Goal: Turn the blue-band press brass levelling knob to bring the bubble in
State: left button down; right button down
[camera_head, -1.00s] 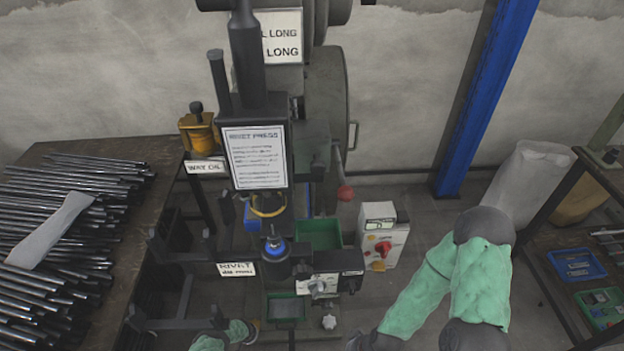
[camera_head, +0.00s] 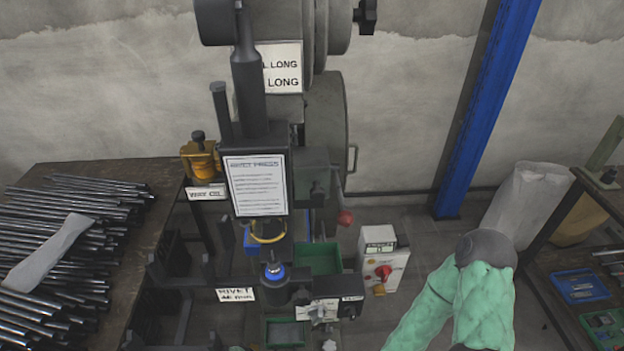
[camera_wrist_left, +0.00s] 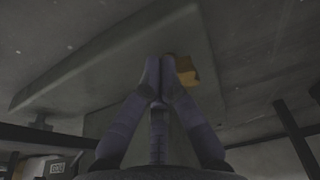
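The press with a blue band (camera_head: 273,270) stands in the middle of the head view. Its RIVET label (camera_head: 236,294) is on the front. In the left wrist view a brass-coloured block or knob (camera_wrist_left: 183,72) sits under a grey plate, partly hidden behind the right-hand finger. My left gripper (camera_wrist_left: 163,62) points at it from below, its fingertips drawn together just left of the brass part. Nothing shows held between them, and contact cannot be told. The left gripper is out of the head view. No bubble is visible.
A grey control box with a red knob (camera_head: 383,271) stands right of the press. A red-balled lever (camera_head: 345,217) hangs nearby. A blue post (camera_head: 484,110) stands behind.

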pick_arm(q)
jog(key=p+v, duration=0.3)
jog(key=w+p+v, duration=0.1)
jog(key=p+v, duration=0.1)
jog(key=shift+r+p, duration=0.4)
jog(key=shift+r, duration=0.15)
jog(key=a+f+m+h+b, duration=0.1)
jog(key=m+b, duration=0.1)
jog(key=a+f+m+t+h+b, duration=0.1)
jog(key=m+b, duration=0.1)
jog(key=a+f+m+t+b, duration=0.1)
jog(key=m+b, duration=0.1)
jog(key=b, duration=0.1)
jog(key=shift+f+h, duration=0.4)
jog(key=shift+w+f, duration=0.1)
jog(key=shift+f, duration=0.05)
jog(key=shift+w+f, duration=0.1)
jog(key=shift+f, duration=0.7)
jog(key=shift+f, duration=0.2)
